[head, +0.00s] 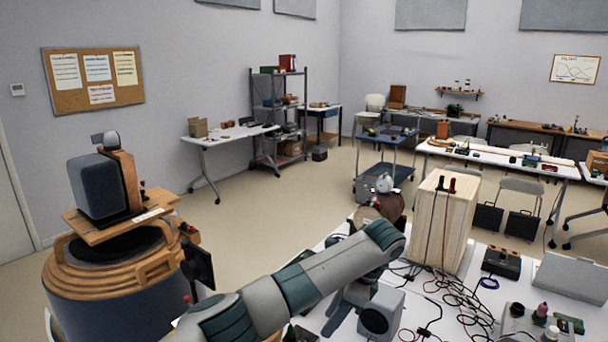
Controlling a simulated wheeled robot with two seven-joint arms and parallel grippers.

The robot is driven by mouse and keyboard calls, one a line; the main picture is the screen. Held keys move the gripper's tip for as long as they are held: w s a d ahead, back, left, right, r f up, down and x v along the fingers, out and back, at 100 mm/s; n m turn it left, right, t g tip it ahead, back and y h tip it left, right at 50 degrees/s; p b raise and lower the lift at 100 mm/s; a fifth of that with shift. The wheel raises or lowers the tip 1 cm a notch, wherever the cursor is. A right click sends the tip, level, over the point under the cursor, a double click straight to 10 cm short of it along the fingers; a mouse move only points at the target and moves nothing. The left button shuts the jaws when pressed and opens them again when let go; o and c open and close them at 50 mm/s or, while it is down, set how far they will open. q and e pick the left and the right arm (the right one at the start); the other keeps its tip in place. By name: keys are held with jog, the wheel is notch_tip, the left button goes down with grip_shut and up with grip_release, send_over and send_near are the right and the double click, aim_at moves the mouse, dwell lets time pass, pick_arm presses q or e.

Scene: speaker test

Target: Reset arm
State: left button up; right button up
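My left arm comes in from the lower left and reaches over the near white table (335,241). Its far end bends down at the table's left part. My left gripper (343,312) is low over the table there, partly hidden by my own arm. It is just left of a small grey box with a round speaker face (381,314); I cannot tell if they touch. Its fingertips do not show clearly, so I cannot tell whether it is open or shut. My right gripper is not in view.
A tall pale wooden box (446,222) stands on the table, with loose cables (455,300) before it. A black device (501,262) and a grey case (575,277) are at right. A large wooden-topped drum (105,290) carries a dark speaker (96,187) at left. Open floor (250,225) lies behind.

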pick_arm(q)
jog(key=s+f+n+h, duration=0.7)
jog(key=s+f, duration=1.2)
jog(key=f, duration=0.2)
jog(key=s+a+f+n+t+y, duration=0.1)
jog(key=s+a+n, duration=0.5)
jog(key=s+a, duration=0.75)
jog(key=s+a+n+t+y, duration=0.15)
jog(key=s+a+n, duration=0.45)
jog(key=s+a, duration=0.7)
jog(key=w+a+f+g+b, duration=0.1)
jog(key=w+f, duration=0.1)
jog(key=f, duration=1.2)
jog(key=w+a+f, duration=0.1)
jog(key=f, duration=1.3)
jog(key=s+a+f, duration=0.1)
jog(key=s+f, duration=0.8)
jog(key=f, duration=0.1)
jog(key=s+a+f+g+b, duration=0.1)
jog(key=s+a+f, duration=0.1)
jog(key=s+f, duration=0.7)
jog(key=shift+s+a+f+m, duration=0.3)
jog(key=shift+s+f+m, duration=0.1)
jog(key=shift+f, duration=0.4)
